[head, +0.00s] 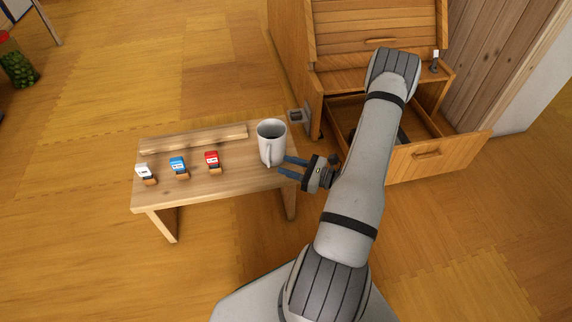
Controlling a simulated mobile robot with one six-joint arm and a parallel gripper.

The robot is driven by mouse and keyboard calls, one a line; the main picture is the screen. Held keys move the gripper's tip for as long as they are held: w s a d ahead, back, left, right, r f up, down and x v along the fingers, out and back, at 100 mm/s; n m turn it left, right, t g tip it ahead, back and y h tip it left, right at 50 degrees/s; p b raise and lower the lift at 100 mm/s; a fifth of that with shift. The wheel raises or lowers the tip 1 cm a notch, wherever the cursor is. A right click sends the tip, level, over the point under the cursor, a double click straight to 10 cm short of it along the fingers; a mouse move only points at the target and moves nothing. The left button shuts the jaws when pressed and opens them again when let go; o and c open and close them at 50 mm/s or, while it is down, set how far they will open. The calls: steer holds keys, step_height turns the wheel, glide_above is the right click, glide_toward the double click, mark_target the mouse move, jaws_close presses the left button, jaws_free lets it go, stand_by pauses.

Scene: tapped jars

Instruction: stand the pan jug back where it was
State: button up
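The pan jug appears to be the light grey, open-topped jug (271,136) at the right end of the low wooden table (222,184). It is upright, with its handle toward me. It looks to be standing on the tabletop, though its base is partly hard to make out. My gripper (281,165) is at the jug's lower right side, reaching in from the right. Its two blue-grey fingers are apart, with a visible gap and nothing seen between them. Their tips are close to the jug; whether they touch it I cannot tell.
A wooden strip (195,138) lies along the table's back. A wooden cabinet (340,70) with an open drawer (440,155) stands behind my arm. A small grey item (297,116) sits beside it.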

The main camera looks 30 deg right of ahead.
steer(key=shift+s+d, duration=0.45)
steer(key=shift+s, duration=0.1)
steer(key=p+v, duration=0.2)
steer(key=v, duration=0.6)
stand_by(0.5)
